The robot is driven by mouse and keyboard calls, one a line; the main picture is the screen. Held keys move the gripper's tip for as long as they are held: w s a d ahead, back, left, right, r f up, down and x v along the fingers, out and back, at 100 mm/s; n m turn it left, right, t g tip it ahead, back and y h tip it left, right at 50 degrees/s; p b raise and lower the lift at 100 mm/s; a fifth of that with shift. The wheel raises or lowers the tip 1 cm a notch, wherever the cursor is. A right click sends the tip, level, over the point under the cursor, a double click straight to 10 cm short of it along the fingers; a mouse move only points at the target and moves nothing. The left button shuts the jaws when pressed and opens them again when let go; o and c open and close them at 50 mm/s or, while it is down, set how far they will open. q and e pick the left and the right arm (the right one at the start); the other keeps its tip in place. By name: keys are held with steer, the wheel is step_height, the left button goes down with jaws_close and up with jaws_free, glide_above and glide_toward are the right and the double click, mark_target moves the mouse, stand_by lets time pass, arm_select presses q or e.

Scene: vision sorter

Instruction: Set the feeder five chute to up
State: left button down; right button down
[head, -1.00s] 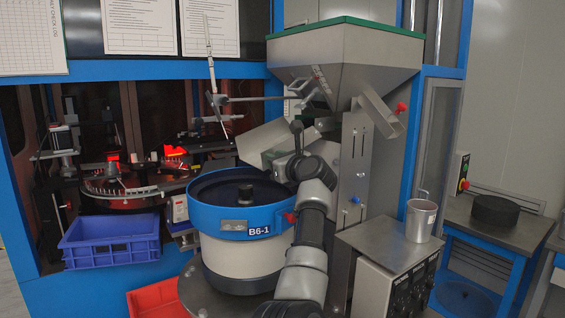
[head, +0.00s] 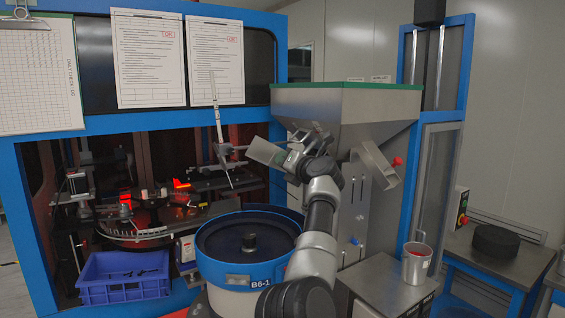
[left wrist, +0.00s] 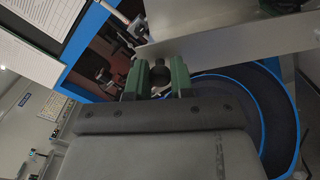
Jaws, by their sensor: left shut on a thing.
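The grey chute (head: 266,151) sticks out to the left from below the hopper, over the bowl feeder (head: 250,240). It is nearly level, its free end raised well clear of the bowl. My left gripper (head: 305,145) is at the chute's hopper end, at the top of my arm. In the left wrist view my left gripper's green fingers (left wrist: 156,78) are closed about a dark round knob (left wrist: 157,76), with a grey sheet, probably the chute, just beyond. The lever below the knob is mostly hidden by my gripper. My right gripper is not in view. No feeder five label is readable.
The hopper (head: 345,110) stands behind my arm. A side chute with a red knob (head: 397,161) is at its right. A blue crate (head: 125,280) stands at left, a metal cup (head: 416,262) at right. Camera rods (head: 220,140) stand close left of the chute.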

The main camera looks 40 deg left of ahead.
arm_select(q)
steer(key=shift+w+d+r+m+p, duration=0.15)
steer(key=shift+w+r+m+p, duration=0.3)
steer(key=shift+r, duration=0.25)
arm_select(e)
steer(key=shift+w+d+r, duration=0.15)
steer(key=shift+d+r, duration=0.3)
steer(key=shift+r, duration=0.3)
arm_select(q)
steer(key=c, duration=1)
jaws_free()
steer(key=shift+d+f, duration=0.1)
